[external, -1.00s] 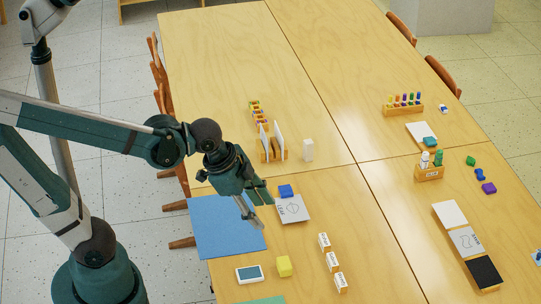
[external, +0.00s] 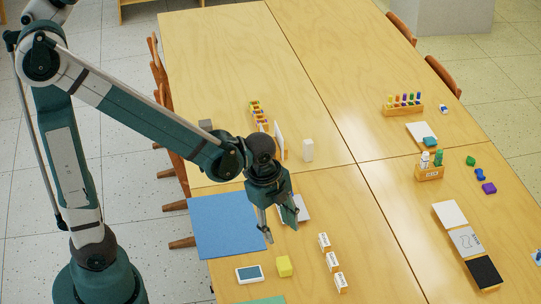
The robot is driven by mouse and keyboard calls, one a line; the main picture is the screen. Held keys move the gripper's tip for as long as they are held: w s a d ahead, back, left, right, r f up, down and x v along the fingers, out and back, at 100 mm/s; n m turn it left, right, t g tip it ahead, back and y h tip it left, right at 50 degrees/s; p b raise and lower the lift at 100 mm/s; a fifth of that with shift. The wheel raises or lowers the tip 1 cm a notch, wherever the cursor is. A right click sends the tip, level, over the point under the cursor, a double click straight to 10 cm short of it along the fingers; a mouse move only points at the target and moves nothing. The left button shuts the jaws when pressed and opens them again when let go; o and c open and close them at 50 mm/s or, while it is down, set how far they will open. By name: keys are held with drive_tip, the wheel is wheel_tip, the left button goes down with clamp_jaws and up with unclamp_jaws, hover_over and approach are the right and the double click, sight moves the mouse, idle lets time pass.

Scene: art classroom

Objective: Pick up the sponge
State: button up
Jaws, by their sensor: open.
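A small yellow block (external: 284,267) that looks like the sponge lies on the near table, just right of a white device with a dark screen. The picture is too small to confirm what it is. My gripper (external: 282,233) points down with its two fingers apart and nothing between them. It is above the table, a little beyond the yellow block in the picture, and does not touch it. Behind the fingers, a white card (external: 304,208) is partly covered. The blue block on that card is almost wholly hidden by my gripper.
A blue mat (external: 225,228) lies left of my gripper. The white device (external: 249,274) lies next to the yellow block. A card rack (external: 280,142) and white block (external: 308,150) stand farther back.

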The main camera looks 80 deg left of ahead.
sight(284, 263)
drive_tip(key=w+f+m, duration=0.1)
drive_tip(key=f, duration=0.2)
drive_tip(key=a+f+m+g, duration=0.1)
drive_tip(key=f+m, duration=0.1)
drive_tip(key=f, duration=0.2)
drive_tip(key=w+a+f+m+g+b, duration=0.1)
drive_tip(key=f+m, duration=0.1)
drive_tip(key=f, duration=0.1)
drive_tip(key=shift+w+a+f, duration=0.25)
drive_tip(key=shift+w+f, duration=0.05)
drive_tip(key=shift+f, duration=0.1)
drive_tip(key=shift+f, duration=0.1)
drive_tip(key=shift+f+b, duration=0.3)
drive_tip(key=shift+f, duration=0.9)
drive_tip(key=shift+d+f+b, duration=0.15)
drive_tip(key=shift+f+b, duration=0.3)
drive_tip(key=shift+f, duration=0.85)
drive_tip(key=shift+d+f+b, duration=0.1)
drive_tip(key=shift+f+b, duration=0.35)
drive_tip(key=shift+f, duration=0.85)
drive_tip(key=c, duration=0.8)
